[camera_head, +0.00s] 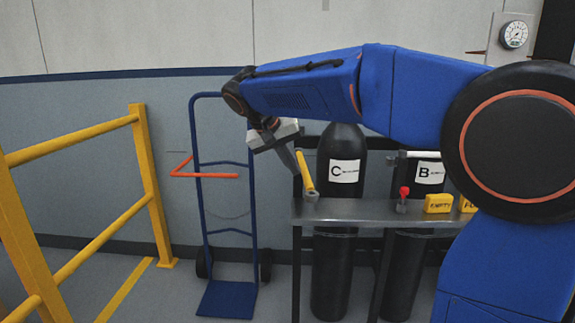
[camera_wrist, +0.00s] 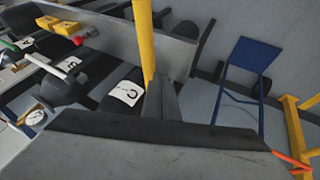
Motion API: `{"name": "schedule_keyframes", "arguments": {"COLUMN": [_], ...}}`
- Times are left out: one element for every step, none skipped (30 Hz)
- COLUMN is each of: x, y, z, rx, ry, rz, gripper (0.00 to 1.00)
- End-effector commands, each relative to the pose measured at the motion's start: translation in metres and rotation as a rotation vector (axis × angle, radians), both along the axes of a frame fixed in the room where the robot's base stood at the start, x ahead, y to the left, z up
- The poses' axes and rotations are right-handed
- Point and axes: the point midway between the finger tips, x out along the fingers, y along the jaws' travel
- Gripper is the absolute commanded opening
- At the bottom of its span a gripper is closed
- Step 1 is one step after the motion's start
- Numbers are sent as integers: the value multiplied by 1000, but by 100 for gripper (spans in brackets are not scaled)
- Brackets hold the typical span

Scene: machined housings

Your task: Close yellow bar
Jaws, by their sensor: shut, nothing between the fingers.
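The yellow bar (camera_head: 306,172) stands nearly upright, leaning a little, on a grey pivot at the left end of the cylinder rack's metal shelf (camera_head: 345,211). In the wrist view the yellow bar (camera_wrist: 145,45) runs up from beside my fingertips. My gripper (camera_head: 289,160) is shut and empty, pointing down just left of the bar. In the wrist view my gripper (camera_wrist: 160,92) overlaps the bar's lower part. I cannot tell whether they touch. The black cylinder marked C (camera_head: 340,225) stands in the rack just right of the bar.
Cylinder B (camera_head: 428,180) stands to the right behind a pale bar (camera_head: 413,154). A red knob (camera_head: 403,191) and a yellow EMPTY block (camera_head: 438,203) are on the shelf. A blue hand truck (camera_head: 228,299) and a yellow railing (camera_head: 150,185) stand to the left.

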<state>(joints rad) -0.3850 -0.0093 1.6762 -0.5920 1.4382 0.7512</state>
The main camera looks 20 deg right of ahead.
Motion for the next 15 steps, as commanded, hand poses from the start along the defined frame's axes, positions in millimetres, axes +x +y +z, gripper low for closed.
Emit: {"name": "schedule_keyframes", "arguments": {"x": [0, 0, 0, 0, 0, 0, 0, 0, 0, -1, -1, -2, -3, -3, -4], "y": [0, 0, 0, 0, 0, 0, 0, 0, -1, -1, -2, -4, -5, -7, -10], "z": [0, 0, 0, 0, 0, 0, 0, 0, 0, 0, 0, 0, 0, 0, 0], "rx": [0, 0, 0, 0, 0, 0, 0, 0, 0, 0, 0, 0, 0, 0, 0], "ry": [0, 0, 0, 0, 0, 0, 0, 0, 0, 0, 0, 0, 1, -1, 0], "rz": [0, 0, 0, 0, 0, 0, 0, 0, 2, 5, 7, 13, 19, 27, 40], "gripper": [0, 0, 0, 0, 0, 0, 0, 0, 0, 0, 0, 0, 0, 0, 0]}}
